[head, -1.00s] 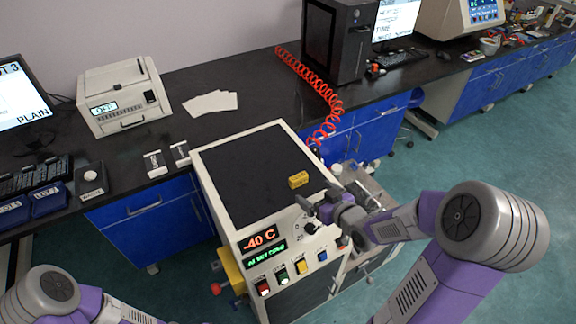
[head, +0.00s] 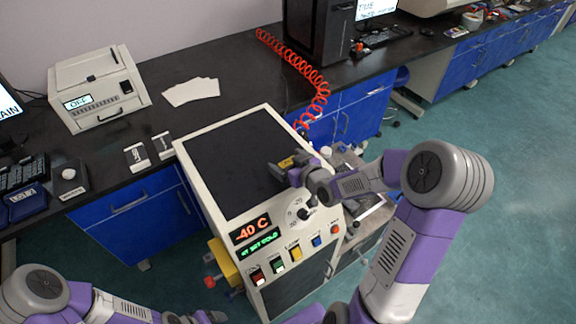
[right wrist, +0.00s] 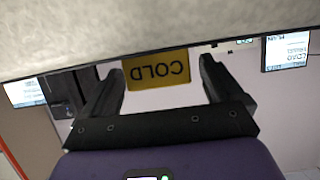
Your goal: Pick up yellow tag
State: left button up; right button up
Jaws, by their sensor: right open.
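The yellow tag (head: 286,162) sits on the dark top of the cream machine, near its right edge, partly hidden by my right gripper in the head view. In the right wrist view the yellow tag (right wrist: 157,70) reads COLD upside down and shows between the fingers. My right gripper (head: 282,171) is at the tag. Its jaws (right wrist: 162,80) are open, one finger on each side, with a visible gap on the right. My left arm is low at the left; only a small grey part near its end (head: 208,316) shows at the bottom edge, and its jaws cannot be made out.
The cream machine (head: 190,165) shows -40 C and has a knob and several coloured buttons on its front. A red coiled hose (head: 318,90) runs behind it. White sheets (head: 192,91) and an oven-like box (head: 97,88) stand on the black bench.

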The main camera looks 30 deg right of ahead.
jog(key=c, duration=1)
jog(key=shift+c, duration=0.2)
